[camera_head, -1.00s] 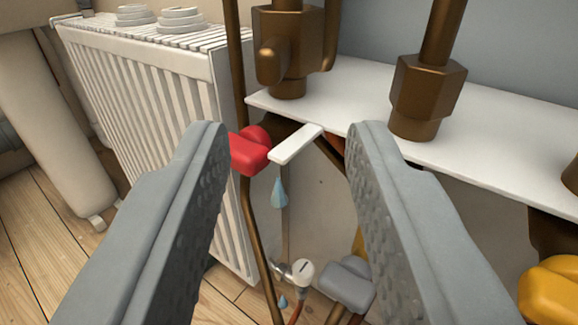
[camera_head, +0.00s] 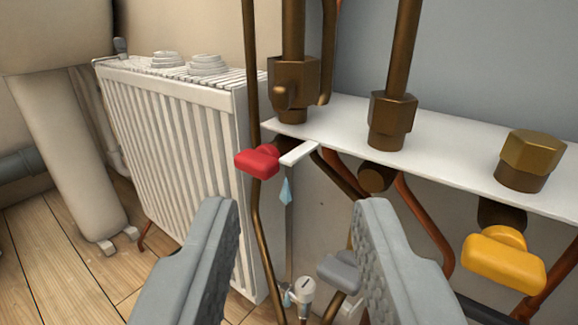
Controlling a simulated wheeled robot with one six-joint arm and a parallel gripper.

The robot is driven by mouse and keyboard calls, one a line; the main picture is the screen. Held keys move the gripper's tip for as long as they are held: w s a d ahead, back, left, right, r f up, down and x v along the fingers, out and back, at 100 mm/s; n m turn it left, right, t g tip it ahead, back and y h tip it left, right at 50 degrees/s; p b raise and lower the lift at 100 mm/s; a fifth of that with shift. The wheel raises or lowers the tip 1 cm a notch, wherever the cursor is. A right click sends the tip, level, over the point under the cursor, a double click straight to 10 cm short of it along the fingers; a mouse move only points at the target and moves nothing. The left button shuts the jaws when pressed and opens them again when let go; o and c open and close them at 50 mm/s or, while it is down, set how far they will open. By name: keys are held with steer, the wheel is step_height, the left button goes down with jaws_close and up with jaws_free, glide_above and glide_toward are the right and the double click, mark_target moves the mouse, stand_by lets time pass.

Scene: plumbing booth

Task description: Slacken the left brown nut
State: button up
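Several brown hex nuts stand along a white shelf (camera_head: 450,160). The left brown nut (camera_head: 292,85) is at the shelf's left end, around an upright brown pipe, with a small stub on its front. A middle brown nut (camera_head: 392,112) also sits on a pipe. A right brown nut (camera_head: 530,153) has no pipe above it. My gripper (camera_head: 297,205) is open, with two grey ribbed fingers apart and nothing held between them. Its fingertips appear below the shelf and the nuts in the picture, touching none of them.
A red handle (camera_head: 257,160) and a white lever (camera_head: 299,153) sit near the shelf's left end. A blue drop (camera_head: 285,190) hangs below. A yellow handle (camera_head: 503,260) and a grey handle (camera_head: 340,272) are lower. A white radiator (camera_head: 180,150) stands at left.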

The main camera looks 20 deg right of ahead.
mark_target(279, 104)
steer(key=a+m+g+h, duration=0.1)
steer(key=a+m+h, duration=0.1)
steer(key=a+h, duration=0.15)
steer(key=shift+y, duration=0.35)
steer(key=x, duration=1.8)
steer(key=shift+w+a+f, duration=0.1)
steer(key=shift+a+f, duration=0.05)
steer(key=shift+a, duration=0.05)
